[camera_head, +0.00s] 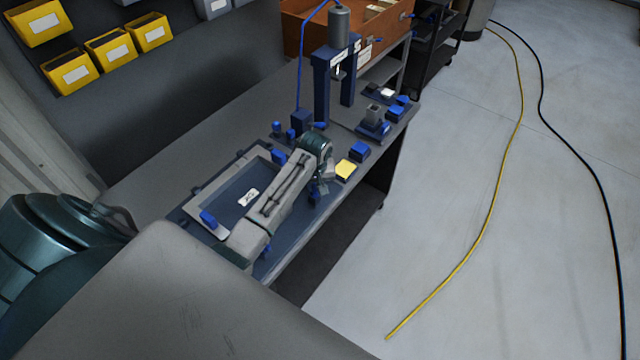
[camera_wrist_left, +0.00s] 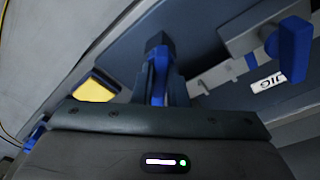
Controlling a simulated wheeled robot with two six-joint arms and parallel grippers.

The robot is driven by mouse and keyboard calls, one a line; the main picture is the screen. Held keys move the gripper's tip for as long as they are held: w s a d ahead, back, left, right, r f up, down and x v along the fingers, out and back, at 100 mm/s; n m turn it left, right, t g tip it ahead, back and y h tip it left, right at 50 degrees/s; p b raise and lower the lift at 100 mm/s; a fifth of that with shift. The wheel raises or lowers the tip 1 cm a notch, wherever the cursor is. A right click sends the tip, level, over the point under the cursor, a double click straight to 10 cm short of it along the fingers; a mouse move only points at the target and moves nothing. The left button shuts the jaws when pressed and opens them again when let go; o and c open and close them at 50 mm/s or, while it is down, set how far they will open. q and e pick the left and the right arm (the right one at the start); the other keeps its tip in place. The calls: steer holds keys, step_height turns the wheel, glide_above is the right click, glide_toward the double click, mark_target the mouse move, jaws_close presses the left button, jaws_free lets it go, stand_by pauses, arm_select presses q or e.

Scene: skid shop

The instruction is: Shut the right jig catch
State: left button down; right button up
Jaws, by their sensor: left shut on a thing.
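The jig (camera_head: 205,235) is a grey frame on a dark blue plate on the bench, with a white label inside. My left arm reaches over its right side. My left gripper (camera_head: 319,188) is at the near right edge of the plate, and the arm hides part of that side. In the left wrist view its jaws (camera_wrist_left: 158,88) are shut on a blue catch handle (camera_wrist_left: 160,62). Another blue catch (camera_wrist_left: 290,47) sits on the jig frame there, apart from the gripper. Blue catches also show at the frame's near left (camera_head: 208,219) and far side (camera_head: 279,157). My right gripper is not in view.
A yellow-topped block (camera_head: 346,168) and a blue block (camera_head: 360,151) stand just beyond the gripper. A blue press (camera_head: 322,90) rises behind them. Yellow bins (camera_head: 82,66) hang on the wall at the left. Open floor lies to the right, with a yellow cable (camera_head: 490,200).

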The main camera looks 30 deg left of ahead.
arm_select(q)
steer(key=n, duration=0.4)
steer(key=shift+g, duration=0.3)
steer(key=shift+n, duration=0.3)
steer(key=n, duration=0.4)
steer(key=shift+d+g, duration=0.1)
steer(key=shift+g, duration=0.3)
steer(key=c, duration=1.4)
jaws_free()
steer(key=shift+o, duration=0.2)
steer(key=shift+w+y, duration=0.1)
steer(key=shift+y, duration=0.2)
